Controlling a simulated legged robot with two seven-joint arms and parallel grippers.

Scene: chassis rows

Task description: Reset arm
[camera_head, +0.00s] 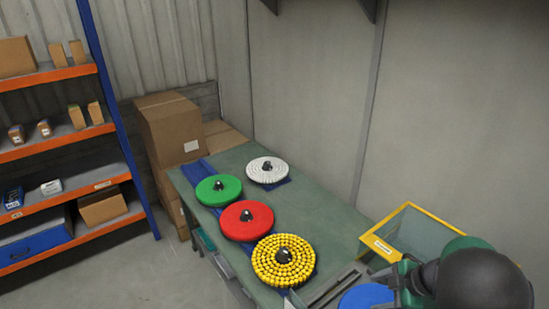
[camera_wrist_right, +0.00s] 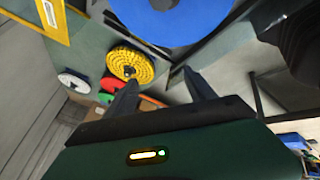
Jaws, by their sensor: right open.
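My right gripper (camera_wrist_right: 162,82) is open, its two dark fingers apart with nothing between them in the right wrist view. My right arm comes in at the lower right of the head view, where its dark and green links hide part of the table. A blue disc (camera_head: 367,297) lies near this arm, partly hidden. It also shows at the top of the right wrist view (camera_wrist_right: 175,18), beyond the fingertips. My left gripper is not in view.
The green table (camera_head: 335,215) carries a yellow beaded disc (camera_head: 268,262), a red disc (camera_head: 235,228), a green disc (camera_head: 208,194) and a white disc (camera_head: 258,176). A yellow-framed bin (camera_head: 388,250) stands near my right arm. Shelves (camera_head: 60,145) and cartons (camera_head: 172,130) stand left.

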